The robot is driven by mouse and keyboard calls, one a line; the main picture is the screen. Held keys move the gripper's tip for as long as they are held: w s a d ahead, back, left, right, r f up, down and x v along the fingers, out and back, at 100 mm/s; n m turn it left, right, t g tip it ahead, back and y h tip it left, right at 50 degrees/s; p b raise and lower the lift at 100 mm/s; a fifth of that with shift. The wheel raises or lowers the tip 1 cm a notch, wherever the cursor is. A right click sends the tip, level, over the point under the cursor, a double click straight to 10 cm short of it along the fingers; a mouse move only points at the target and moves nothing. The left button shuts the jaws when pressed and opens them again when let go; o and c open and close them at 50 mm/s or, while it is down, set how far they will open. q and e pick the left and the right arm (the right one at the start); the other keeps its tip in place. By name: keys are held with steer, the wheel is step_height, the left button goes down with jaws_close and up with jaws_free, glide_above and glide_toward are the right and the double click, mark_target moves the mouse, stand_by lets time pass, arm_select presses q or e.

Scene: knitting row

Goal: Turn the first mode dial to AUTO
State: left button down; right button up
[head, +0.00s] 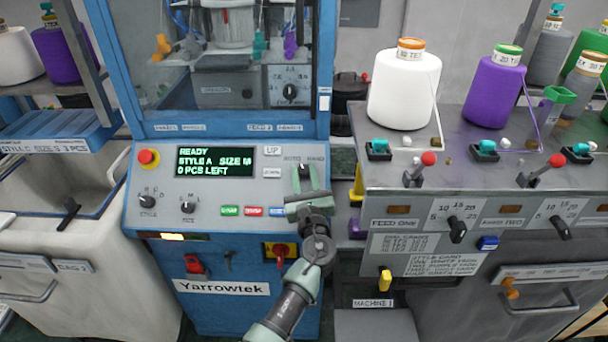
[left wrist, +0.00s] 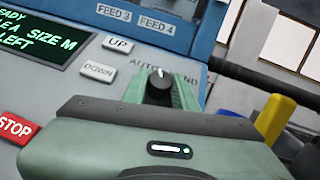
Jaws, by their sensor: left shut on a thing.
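The mode dial (head: 305,171) is a small dark knob at the right of the blue-grey machine panel, below the AUTO and HAND labels. My left gripper (head: 306,186) is at this dial and shut on it. In the left wrist view the dial (left wrist: 160,82) shows between the green fingers, with its white mark pointing roughly up between the two labels. The HAND label is partly covered there. The exact dial angle is hard to tell in the head view. My right gripper is not in view.
The panel screen (head: 215,161) reads READY, STYLE A, SIZE M, 0 PCS LEFT. UP (head: 273,151) and DOWN (head: 272,173) buttons sit left of the dial. A red STOP button (left wrist: 17,128) is near my gripper. A yarn table (head: 470,180) stands at the right.

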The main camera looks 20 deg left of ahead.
arm_select(q)
steer(key=c, duration=1.4)
jaws_free()
steer(key=shift+s, duration=0.1)
steer(key=shift+s+d+f, duration=0.2)
steer(key=shift+s, duration=0.1)
steer(key=b+v, duration=0.1)
steer(key=v, duration=0.6)
steer(key=shift+r, duration=0.1)
